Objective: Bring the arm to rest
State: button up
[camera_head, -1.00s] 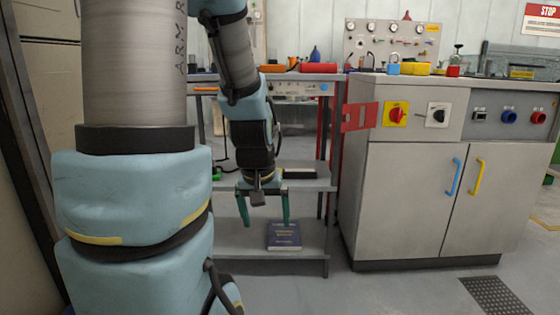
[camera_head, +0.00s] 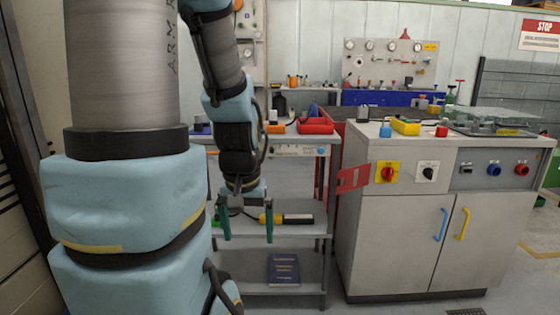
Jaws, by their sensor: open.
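My gripper (camera_head: 246,232) hangs pointing down at the end of my bent arm, left of the middle in the head view. Its two green fingers are wide apart with nothing between them that it holds. It appears in front of the middle shelf (camera_head: 300,231) of the grey bench. A yellow and black tool (camera_head: 296,219) lies on that shelf, partly behind the right finger. A dark blue book (camera_head: 284,269) lies on the lower shelf, below and right of the gripper.
A grey cabinet (camera_head: 395,241) with a red knob and blue and yellow handles stands at right. A red panel (camera_head: 353,180) juts from its left side. A red tray (camera_head: 316,126) sits on the bench top. Floor at the lower right is clear.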

notch_tip(320, 180, up, 14)
jog(key=p, duration=1.1)
jog(key=shift+f, duration=0.25)
